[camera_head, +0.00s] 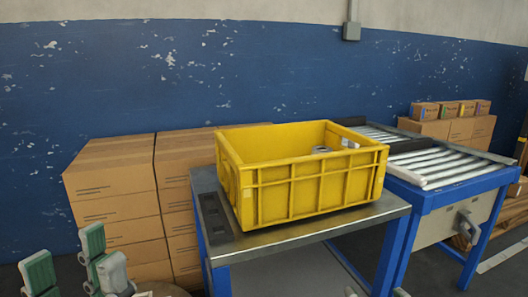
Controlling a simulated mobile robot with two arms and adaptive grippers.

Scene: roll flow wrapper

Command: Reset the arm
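My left gripper (66,258) is at the lower left of the head view. Its green-padded fingers stand apart with nothing visible between them. It is in front of the stacked cartons and left of the metal-topped table, touching neither as far as I can see. Two small pale tips (400,292) poke in at the bottom edge, right of centre. They may belong to my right gripper, but too little shows to be sure.
A yellow crate (290,191) with a few small items inside stands on a blue-legged metal-topped table (270,239). Brown cartons (113,195) are stacked to its left. A roller conveyor (440,165) stands right, with small boxes (425,111) on cartons behind it. A blue wall closes the back.

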